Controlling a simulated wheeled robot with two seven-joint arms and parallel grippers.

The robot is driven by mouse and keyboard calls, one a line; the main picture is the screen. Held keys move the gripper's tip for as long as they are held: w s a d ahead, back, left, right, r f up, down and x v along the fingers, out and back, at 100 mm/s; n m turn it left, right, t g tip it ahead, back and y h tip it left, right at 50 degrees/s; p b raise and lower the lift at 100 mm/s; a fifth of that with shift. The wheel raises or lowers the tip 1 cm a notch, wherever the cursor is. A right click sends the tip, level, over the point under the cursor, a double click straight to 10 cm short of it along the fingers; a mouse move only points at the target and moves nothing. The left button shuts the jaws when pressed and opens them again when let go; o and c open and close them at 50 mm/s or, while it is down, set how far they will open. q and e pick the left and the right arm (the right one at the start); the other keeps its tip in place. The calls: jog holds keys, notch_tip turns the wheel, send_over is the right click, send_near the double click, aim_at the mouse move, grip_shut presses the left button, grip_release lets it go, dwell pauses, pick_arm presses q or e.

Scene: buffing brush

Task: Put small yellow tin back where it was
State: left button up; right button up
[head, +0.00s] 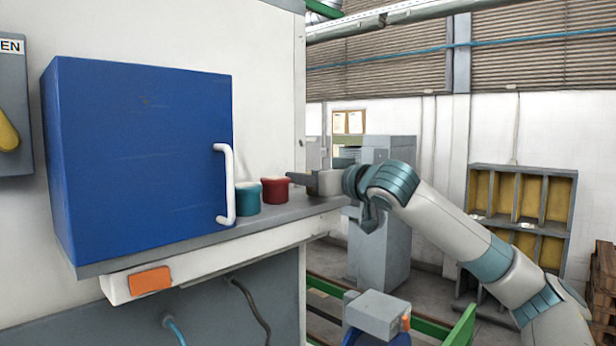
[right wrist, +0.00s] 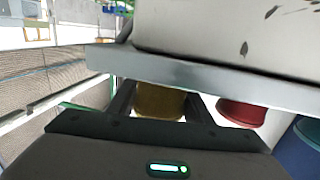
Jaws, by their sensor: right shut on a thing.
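The yellow tin (right wrist: 158,101) is between the two dark fingers of my right gripper (right wrist: 160,98) in the right wrist view, and the gripper is shut on it. One end of the tin is hidden behind the grey shelf edge, so I cannot tell whether it touches the shelf. In the head view my right gripper (head: 303,178) is at the right end of the grey shelf (head: 290,206), just right of the red tin; I cannot make out the yellow tin there. My left gripper is not in view.
The red tin (head: 275,190) and teal tin (head: 248,198) stand side by side on the shelf. A blue cabinet (head: 140,155) with a white handle (head: 229,185) stands left of them. The red tin also shows in the wrist view (right wrist: 241,112), apart from the fingers.

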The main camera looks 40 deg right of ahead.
jog(key=shift+f, duration=0.25)
jog(key=o, duration=1.1)
jog(key=shift+r, duration=0.1)
jog(key=shift+r, duration=0.15)
jog(key=shift+s+b, duration=0.45)
jog(key=shift+s, duration=0.05)
jog(key=s+b, duration=0.1)
jog(key=s, duration=0.2)
jog(key=s+a+b, duration=0.1)
jog(key=s+b, duration=0.1)
jog(key=s, duration=0.2)
jog(key=s+b, duration=0.2)
jog(key=s, duration=0.2)
jog(key=shift+a+r, duration=0.15)
jog(key=shift+r, duration=0.15)
jog(key=shift+w, duration=0.1)
